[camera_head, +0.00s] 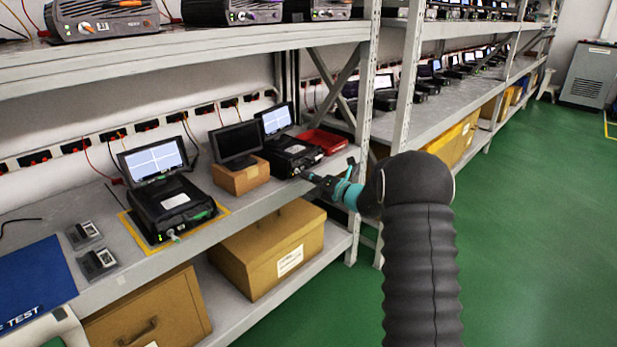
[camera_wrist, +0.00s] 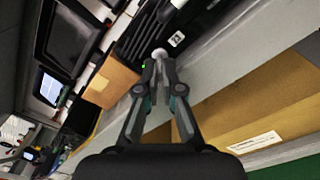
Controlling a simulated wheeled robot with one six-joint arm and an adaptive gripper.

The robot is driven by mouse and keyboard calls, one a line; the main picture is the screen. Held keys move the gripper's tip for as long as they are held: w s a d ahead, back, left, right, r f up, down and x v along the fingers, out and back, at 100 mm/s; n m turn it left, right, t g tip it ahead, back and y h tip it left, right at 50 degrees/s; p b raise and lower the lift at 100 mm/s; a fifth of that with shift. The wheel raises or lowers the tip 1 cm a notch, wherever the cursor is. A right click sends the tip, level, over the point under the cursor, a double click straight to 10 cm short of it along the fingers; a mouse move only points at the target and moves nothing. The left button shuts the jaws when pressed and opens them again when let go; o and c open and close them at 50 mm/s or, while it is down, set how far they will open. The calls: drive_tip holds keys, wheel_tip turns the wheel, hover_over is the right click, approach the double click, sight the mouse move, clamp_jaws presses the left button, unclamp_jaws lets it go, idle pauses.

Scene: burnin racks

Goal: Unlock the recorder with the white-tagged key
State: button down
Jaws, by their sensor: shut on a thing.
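My gripper (camera_head: 316,180) is at the front of the black recorder (camera_head: 287,156) on the middle shelf, whose raised screen (camera_head: 275,119) is lit. In the wrist view my gripper (camera_wrist: 161,70) is shut on a small pale round piece, the key (camera_wrist: 160,54), right at the front face of the recorder (camera_wrist: 146,28).
A cardboard box (camera_head: 240,178) with a dark screen (camera_head: 238,141) stands left of the recorder. A red tray (camera_head: 321,141) lies behind it on the right. Another recorder (camera_head: 173,207) sits on a yellow-edged mat. A shelf upright (camera_head: 366,130) stands close to my arm.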

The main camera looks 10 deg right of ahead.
drive_tip(key=c, duration=1.3)
unclamp_jaws()
drive_tip(key=shift+c, duration=0.2)
drive_tip(key=v, duration=1.2)
